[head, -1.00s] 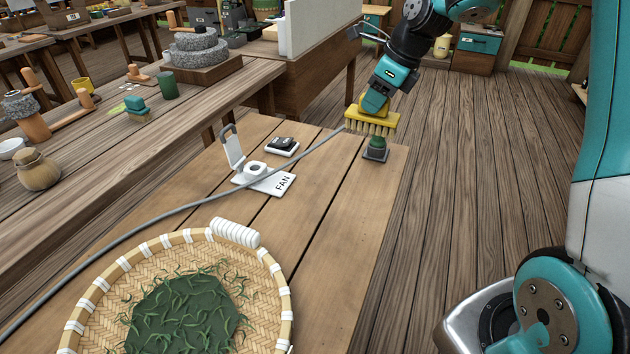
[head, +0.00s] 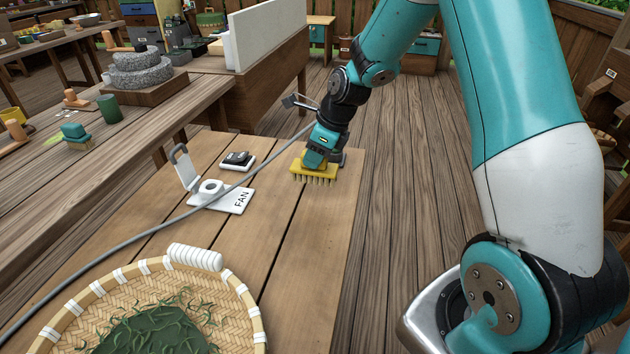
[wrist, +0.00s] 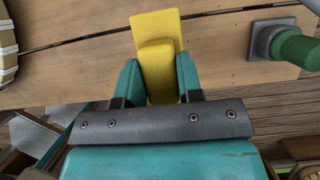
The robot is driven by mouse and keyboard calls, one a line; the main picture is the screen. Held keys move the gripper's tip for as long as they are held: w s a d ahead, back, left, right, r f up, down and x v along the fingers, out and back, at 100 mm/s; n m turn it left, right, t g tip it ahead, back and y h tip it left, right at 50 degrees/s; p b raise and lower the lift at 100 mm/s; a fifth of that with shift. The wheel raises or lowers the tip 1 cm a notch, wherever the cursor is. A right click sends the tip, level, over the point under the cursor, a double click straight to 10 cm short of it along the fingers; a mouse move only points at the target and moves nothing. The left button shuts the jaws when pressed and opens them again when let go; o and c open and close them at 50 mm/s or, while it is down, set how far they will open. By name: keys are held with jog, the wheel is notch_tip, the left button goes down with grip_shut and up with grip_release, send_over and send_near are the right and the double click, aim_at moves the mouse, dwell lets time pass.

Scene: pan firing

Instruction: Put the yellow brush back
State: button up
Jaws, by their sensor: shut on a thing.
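The yellow brush (head: 314,172) has a yellow block and handle with pale bristles pointing down. It is at the far right part of the wooden table, and its bristles are at or just above the tabletop; I cannot tell if they touch. My gripper (head: 316,155) is shut on its handle from above. In the wrist view the yellow brush (wrist: 155,35) sits between the two teal fingers of my gripper (wrist: 160,80). A green knob on a dark square base (wrist: 292,46) stands right of the brush in the wrist view; in the head view my gripper mostly hides it.
A white FAN plate (head: 232,200) with a raised lever and a small black-and-white device (head: 238,160) lie left of the brush. A grey cable (head: 150,222) crosses the table. A woven basket with leaves (head: 250,310) is in front. Another brush, teal (head: 75,135), is on the left bench.

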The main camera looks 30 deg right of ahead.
aim_at(315, 179)
jog(key=shift+f, duration=3.5)
jog(key=o, duration=0.8)
